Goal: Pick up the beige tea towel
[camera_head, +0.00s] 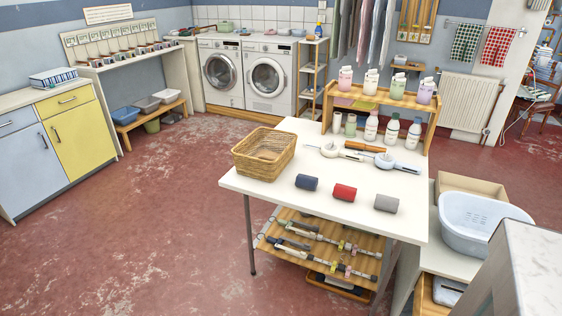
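I cannot make out a beige tea towel in this view. A tan wicker basket (265,150) stands on the left of the white table (330,215); its inside looks empty as far as I can see. Three small rolls, perhaps cloth, lie along the table's front: a navy roll (307,182), a red roll (345,192) and a grey roll (386,203). A green checked towel (466,45) and a red checked towel (497,47) hang on the back wall rail. My gripper is not in view.
Bottles (371,127) and a wooden rack (380,95) stand at the table's back. A pale blue basin (480,220) sits on a white surface at right. A light block-like object (535,265) blocks the lower right corner. The red floor (150,230) at left is clear.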

